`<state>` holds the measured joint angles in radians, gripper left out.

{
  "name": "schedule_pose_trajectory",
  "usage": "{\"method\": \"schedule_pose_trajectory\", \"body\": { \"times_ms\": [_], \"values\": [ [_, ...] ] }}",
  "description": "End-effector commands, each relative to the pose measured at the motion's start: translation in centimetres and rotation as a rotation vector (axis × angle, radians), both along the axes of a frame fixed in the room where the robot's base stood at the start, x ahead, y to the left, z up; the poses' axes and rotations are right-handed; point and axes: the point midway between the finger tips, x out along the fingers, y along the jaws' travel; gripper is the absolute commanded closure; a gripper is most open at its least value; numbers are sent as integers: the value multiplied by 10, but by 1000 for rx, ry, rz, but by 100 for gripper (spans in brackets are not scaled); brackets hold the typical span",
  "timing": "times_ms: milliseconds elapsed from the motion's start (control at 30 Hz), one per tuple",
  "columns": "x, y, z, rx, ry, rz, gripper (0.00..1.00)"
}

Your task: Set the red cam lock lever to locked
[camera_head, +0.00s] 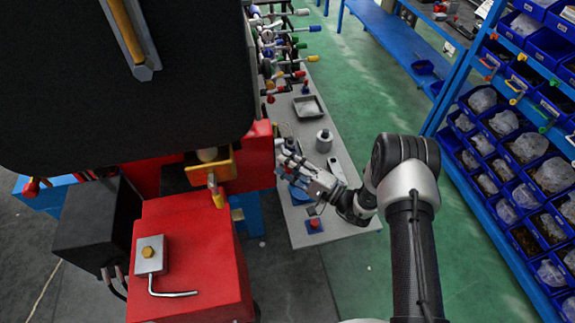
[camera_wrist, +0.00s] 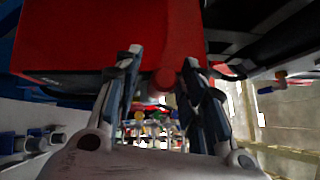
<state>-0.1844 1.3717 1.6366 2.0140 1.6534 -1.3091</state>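My gripper (camera_head: 284,156) is beside the right face of a red machine housing (camera_head: 262,150), above the near end of the grey bench. In the wrist view my gripper (camera_wrist: 161,66) has its two fingers apart, pointing at the red housing (camera_wrist: 110,40). A round red knob or lever end (camera_wrist: 165,80) shows between the fingertips, with gaps on both sides; I cannot tell how deep it lies between them. It may be the red cam lock lever, but its arm and its locked or unlocked position are hidden. In the head view the fingers cover this spot.
Blue bin shelves (camera_head: 515,165) stand right. Green floor (camera_head: 385,110) between is free.

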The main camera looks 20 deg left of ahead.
Motion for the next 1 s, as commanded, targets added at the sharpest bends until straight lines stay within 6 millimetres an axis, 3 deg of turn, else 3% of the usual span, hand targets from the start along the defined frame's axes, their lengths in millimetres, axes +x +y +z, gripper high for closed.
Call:
{"method": "schedule_pose_trajectory", "body": {
  "times_ms": [67, 633, 1000],
  "values": [
    [0, 0, 0, 0, 0, 0, 62],
    [0, 0, 0, 0, 0, 0, 100],
    [0, 0, 0, 0, 0, 0, 100]
  ]
}}
